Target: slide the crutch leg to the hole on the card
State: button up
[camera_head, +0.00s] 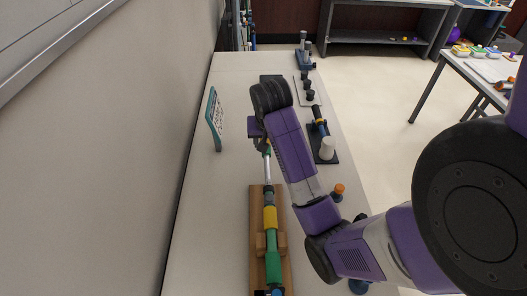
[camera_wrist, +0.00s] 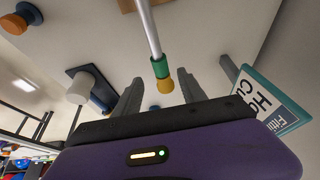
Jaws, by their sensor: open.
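The crutch lies on a wooden stand (camera_head: 256,230) on the long table, with green, yellow and blue sections (camera_head: 271,218). Its silver leg (camera_head: 267,170) runs away from me toward my gripper (camera_head: 262,146), which partly hides the far end. In the wrist view the silver leg (camera_wrist: 149,28) ends in a green collar and yellow tip (camera_wrist: 162,76). My gripper (camera_wrist: 159,76) is open, with a grey finger on either side of that end; I cannot tell whether they touch it. A teal-edged card (camera_head: 214,118) stands left of the gripper; the wrist view shows its lettering (camera_wrist: 268,102). No hole is readable.
A wall runs along the table's left side. To the right of my arm stand a dark base with a white cylinder (camera_head: 327,149) and an orange-topped knob (camera_head: 338,189). Black knobs on a plate (camera_head: 307,88) stand farther back. The table left of the crutch is clear.

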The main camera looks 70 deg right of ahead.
jog(key=shift+p+x, duration=0.4)
jog(key=shift+x, duration=3)
jog(key=shift+c, duration=0.2)
grip_shut()
